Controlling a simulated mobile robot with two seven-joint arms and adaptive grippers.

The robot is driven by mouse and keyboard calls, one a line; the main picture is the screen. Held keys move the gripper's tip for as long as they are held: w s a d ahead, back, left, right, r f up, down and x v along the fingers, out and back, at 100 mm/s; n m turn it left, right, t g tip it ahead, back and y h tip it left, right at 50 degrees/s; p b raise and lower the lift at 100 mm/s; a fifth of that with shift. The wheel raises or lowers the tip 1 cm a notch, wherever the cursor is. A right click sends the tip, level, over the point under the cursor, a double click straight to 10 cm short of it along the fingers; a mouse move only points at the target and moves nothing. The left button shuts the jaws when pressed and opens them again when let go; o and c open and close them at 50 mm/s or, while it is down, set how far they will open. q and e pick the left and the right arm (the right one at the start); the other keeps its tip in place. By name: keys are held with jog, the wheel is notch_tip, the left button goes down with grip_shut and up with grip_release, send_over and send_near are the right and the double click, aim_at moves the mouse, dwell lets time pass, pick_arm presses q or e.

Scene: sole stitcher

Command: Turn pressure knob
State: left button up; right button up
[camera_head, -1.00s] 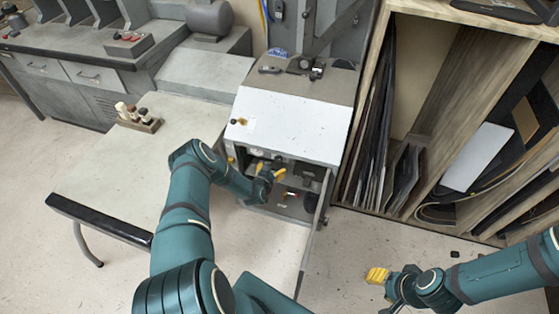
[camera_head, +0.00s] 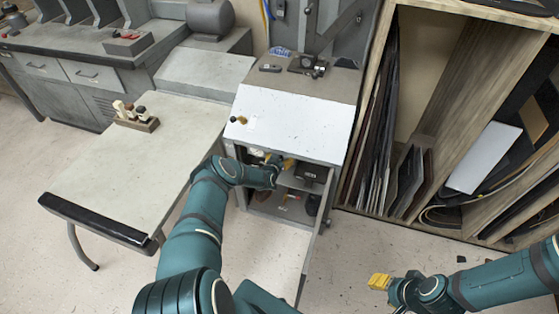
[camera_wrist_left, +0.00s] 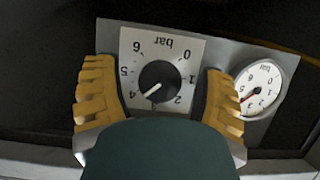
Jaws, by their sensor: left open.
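The pressure knob (camera_wrist_left: 159,82) is a round black dial with a white pointer on a white plate (camera_wrist_left: 134,47) marked "bar". In the left wrist view its scale appears upside down and the pointer aims to the lower left. My left gripper (camera_wrist_left: 160,92) is open, with its yellow ridged fingers on either side of the knob. I cannot tell whether they touch it. In the head view the left gripper (camera_head: 283,163) reaches into the open cabinet (camera_head: 293,126), and the knob is hidden there. My right gripper (camera_head: 378,281) is low at the right, over the floor; its jaw gap is unclear.
A round pressure gauge (camera_wrist_left: 259,88) sits right beside the knob plate. The cabinet door (camera_head: 318,225) stands open at the right. A grey table (camera_head: 120,185) is at the left, and a wooden rack (camera_head: 432,214) with sheets stands at the right.

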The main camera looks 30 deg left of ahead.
pick_arm(q)
jog(key=shift+c, duration=0.2)
grip_shut()
jog(key=shift+y, duration=0.3)
jog(key=m+y, duration=0.1)
jog(key=m, duration=0.1)
jog(key=shift+d+m+y, duration=0.1)
jog(key=shift+m+y, duration=1.2)
jog(key=shift+m, duration=0.6)
jog(key=shift+o, duration=0.2)
grip_release()
